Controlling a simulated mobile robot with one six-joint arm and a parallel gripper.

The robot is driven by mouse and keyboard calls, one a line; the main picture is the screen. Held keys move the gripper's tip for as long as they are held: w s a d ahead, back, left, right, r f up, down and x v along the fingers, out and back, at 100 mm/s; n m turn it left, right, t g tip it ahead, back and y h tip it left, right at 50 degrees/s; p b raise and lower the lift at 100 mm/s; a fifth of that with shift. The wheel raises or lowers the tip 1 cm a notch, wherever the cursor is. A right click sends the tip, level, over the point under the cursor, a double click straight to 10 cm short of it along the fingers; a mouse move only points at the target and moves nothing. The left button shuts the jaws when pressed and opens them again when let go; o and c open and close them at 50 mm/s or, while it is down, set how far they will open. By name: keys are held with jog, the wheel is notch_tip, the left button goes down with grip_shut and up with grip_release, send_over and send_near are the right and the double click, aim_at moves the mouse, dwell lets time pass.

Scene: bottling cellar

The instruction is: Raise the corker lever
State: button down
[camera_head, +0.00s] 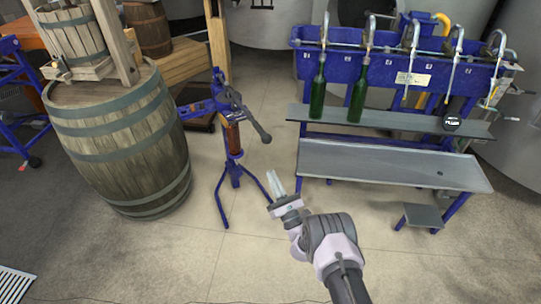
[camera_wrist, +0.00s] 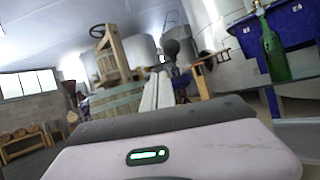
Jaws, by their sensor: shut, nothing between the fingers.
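The blue floor corker (camera_head: 233,165) stands on splayed legs at the centre left of the head view. Its dark grey lever (camera_head: 252,120) slants down to the right from the corker's head and ends in a thick grip. My gripper (camera_head: 274,178) shows below and right of the lever's end in the head view, apart from it. Its pale fingers are together and empty. In the wrist view the fingers (camera_wrist: 157,91) point forward, with a dark rounded end that looks like the lever grip (camera_wrist: 171,48) just beyond them. Part of the corker is hidden there.
A large wooden barrel (camera_head: 125,140) with a basket press (camera_head: 75,38) on it stands left of the corker. A blue bottle filler (camera_head: 345,70) with two green bottles (camera_head: 318,92) and a grey shelf (camera_head: 390,165) stands right. Floor between is clear.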

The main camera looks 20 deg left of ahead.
jog(key=f, duration=0.1)
jog(key=d+f+m+t+h, duration=0.1)
jog(key=f, duration=0.1)
jog(key=d+f+m+t+h, duration=0.1)
jog(key=shift+s+d+f, duration=0.15)
jog(key=shift+s+f, duration=0.1)
jog(key=shift+s, duration=0.15)
jog(key=d+r+b+x, duration=0.1)
jog(key=b+x, duration=0.4)
jog(key=x, duration=0.8)
jog(key=shift+s+r, duration=0.35)
jog(key=shift+r, duration=0.3)
jog(key=shift+d+r, duration=0.1)
